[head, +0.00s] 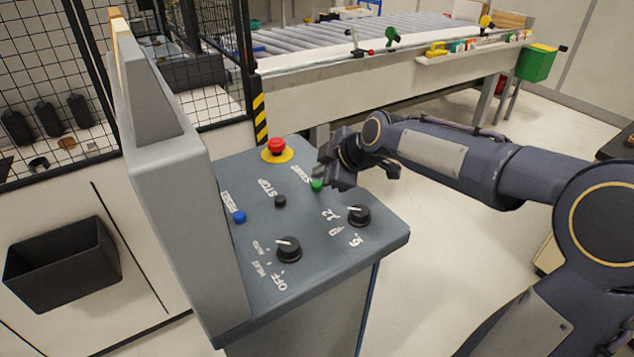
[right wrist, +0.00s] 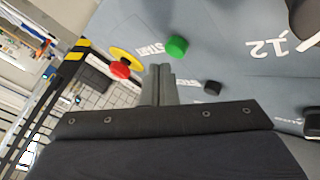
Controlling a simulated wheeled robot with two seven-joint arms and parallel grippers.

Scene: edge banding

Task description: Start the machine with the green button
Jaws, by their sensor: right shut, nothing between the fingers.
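The green button (head: 317,185) sits on the sloped grey control panel (head: 330,262), beside the START label. My right gripper (head: 322,176) is shut and empty, close over the panel by the green button. In the right wrist view the green button (right wrist: 177,46) stands clear beyond the shut fingertips (right wrist: 158,70), a little to their right. I cannot tell the exact height of the fingers above the panel. My left gripper is not in view.
Near the fingers are the red emergency button (head: 277,147), the black STOP button (head: 280,201) and the blue RESET button (head: 239,216). Two black knobs (head: 288,249) are lower on the panel. A tall grey housing (head: 175,190) borders its left side. A roller conveyor (head: 340,45) stands behind.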

